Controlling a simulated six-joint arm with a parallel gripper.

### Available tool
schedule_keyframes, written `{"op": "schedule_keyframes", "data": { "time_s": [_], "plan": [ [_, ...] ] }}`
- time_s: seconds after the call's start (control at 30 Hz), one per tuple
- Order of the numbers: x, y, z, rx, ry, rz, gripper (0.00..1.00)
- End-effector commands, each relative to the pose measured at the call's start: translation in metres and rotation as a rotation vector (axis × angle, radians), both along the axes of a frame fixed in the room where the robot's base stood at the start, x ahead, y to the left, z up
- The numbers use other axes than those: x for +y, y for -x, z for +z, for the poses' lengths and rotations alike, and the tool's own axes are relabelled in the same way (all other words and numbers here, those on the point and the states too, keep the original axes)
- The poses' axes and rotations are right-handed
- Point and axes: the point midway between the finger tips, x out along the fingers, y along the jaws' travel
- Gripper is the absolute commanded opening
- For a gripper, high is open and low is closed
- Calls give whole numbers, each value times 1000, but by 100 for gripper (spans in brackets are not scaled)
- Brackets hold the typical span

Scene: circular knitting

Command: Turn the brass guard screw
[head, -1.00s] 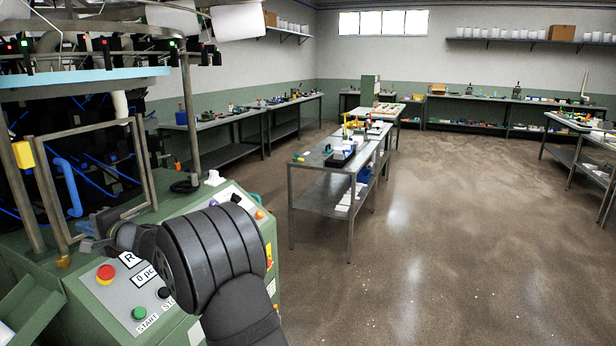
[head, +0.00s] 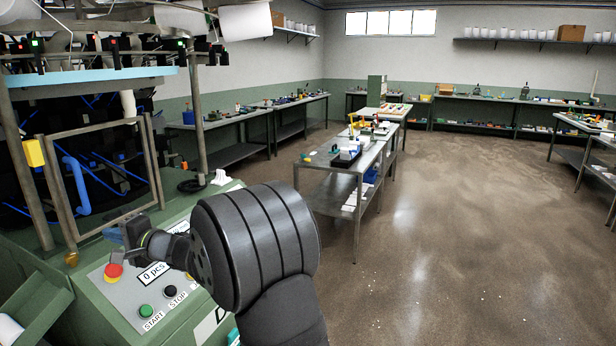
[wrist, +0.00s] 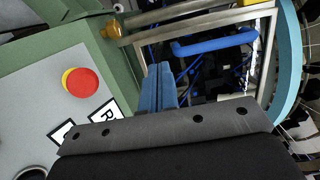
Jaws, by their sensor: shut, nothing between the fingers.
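The brass guard screw (head: 72,258) sits at the lower corner of the metal-framed guard door (head: 106,132), just above the green machine housing. In the wrist view the brass screw (wrist: 110,29) shows at the top, left of the fingertips. My gripper (head: 112,234) is to the right of the screw in the head view, apart from it, with its blue fingers closed together. In the wrist view the gripper (wrist: 160,75) points toward the guard frame (wrist: 200,24) and holds nothing.
A control panel with a red emergency-stop button (head: 113,270) and a green start button (head: 145,311) lies below my gripper. A blue handle (head: 76,186) is on the guard. A metal post (head: 194,110) rises behind. A steel table (head: 345,180) stands to the right.

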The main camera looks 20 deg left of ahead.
Motion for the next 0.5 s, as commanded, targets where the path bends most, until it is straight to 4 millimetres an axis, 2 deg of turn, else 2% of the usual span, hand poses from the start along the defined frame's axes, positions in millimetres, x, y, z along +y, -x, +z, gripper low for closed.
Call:
{"op": "schedule_keyframes", "data": {
  "time_s": [0.07, 0.2, 0.5],
  "plan": [
    [-13, -1, 1, -1, -1, -1, 0],
    [3, 0, -1, 0, 0, 1, 0],
    [7, 0, 0, 0, 0, 0, 2]
  ]
}}
